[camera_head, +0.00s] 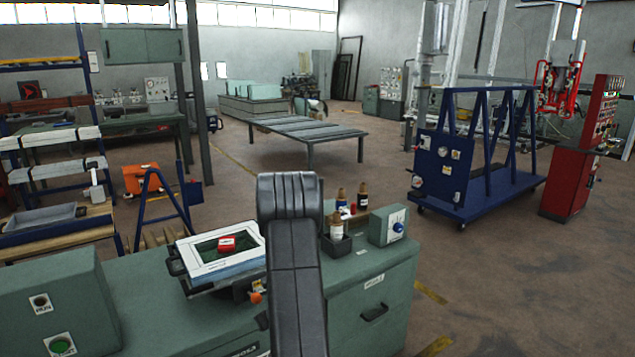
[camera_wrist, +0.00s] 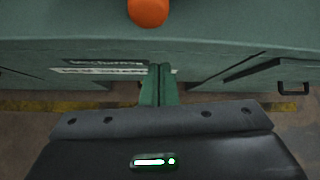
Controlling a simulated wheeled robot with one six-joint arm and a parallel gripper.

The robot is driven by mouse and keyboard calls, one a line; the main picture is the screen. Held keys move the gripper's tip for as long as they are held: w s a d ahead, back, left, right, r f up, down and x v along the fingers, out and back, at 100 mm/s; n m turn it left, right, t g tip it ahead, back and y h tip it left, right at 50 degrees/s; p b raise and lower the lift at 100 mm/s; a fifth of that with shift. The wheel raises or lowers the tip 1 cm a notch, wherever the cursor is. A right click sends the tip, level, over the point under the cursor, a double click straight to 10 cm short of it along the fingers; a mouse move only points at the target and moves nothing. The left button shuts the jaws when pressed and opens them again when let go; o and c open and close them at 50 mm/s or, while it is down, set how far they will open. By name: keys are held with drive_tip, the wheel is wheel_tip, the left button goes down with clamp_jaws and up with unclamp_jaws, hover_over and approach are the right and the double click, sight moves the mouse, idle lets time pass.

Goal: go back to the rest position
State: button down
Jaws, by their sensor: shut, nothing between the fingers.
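My arm rises through the middle of the head view and hides my gripper there. In the wrist view my gripper (camera_wrist: 159,70) shows with its two narrow fingers together and nothing between them. It points toward the front of the green workbench (camera_head: 140,325), whose front edge and labels lie beyond the fingertips. It is apart from the orange knob (camera_wrist: 148,10) at the top of the wrist view. That knob also shows low on the bench fixture in the head view (camera_head: 255,297).
A white frame (camera_head: 190,255) with a red object (camera_head: 227,244) inside it sits on the bench, left of my arm. A green control box (camera_head: 55,305) is at left. Open floor (camera_head: 520,290) lies to the right.

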drive_tip(key=f+b, duration=0.1)
drive_tip(key=b, duration=0.3)
drive_tip(key=w+a+f+t+y+b, duration=0.1)
drive_tip(key=b, duration=0.3)
drive_tip(key=f+b, duration=0.1)
drive_tip(key=b, duration=0.3)
drive_tip(key=shift+w+a+t+y+b, duration=0.25)
drive_tip(key=shift+a+t+y+b, duration=0.05)
drive_tip(key=shift+a+t, duration=0.1)
drive_tip(key=shift+b, duration=0.45)
drive_tip(key=b, duration=0.3)
drive_tip(key=t+b, duration=0.1)
drive_tip(key=b, duration=0.2)
drive_tip(key=shift+w+a+f+y, duration=0.25)
drive_tip(key=shift+f+y, duration=0.15)
drive_tip(key=t+b, duration=0.1)
drive_tip(key=b, duration=0.3)
drive_tip(key=f+t+y+b, duration=0.1)
drive_tip(key=b, duration=0.3)
drive_tip(key=shift+w+a+b, duration=0.1)
drive_tip(key=shift+w+b, duration=0.15)
drive_tip(key=shift+b, duration=0.15)
drive_tip(key=shift+r, duration=0.25)
drive_tip(key=r+p, duration=0.1)
drive_tip(key=p, duration=0.3)
drive_tip(key=shift+s+h+p, duration=0.1)
drive_tip(key=shift+h+p, duration=0.2)
drive_tip(key=shift+p, duration=0.05)
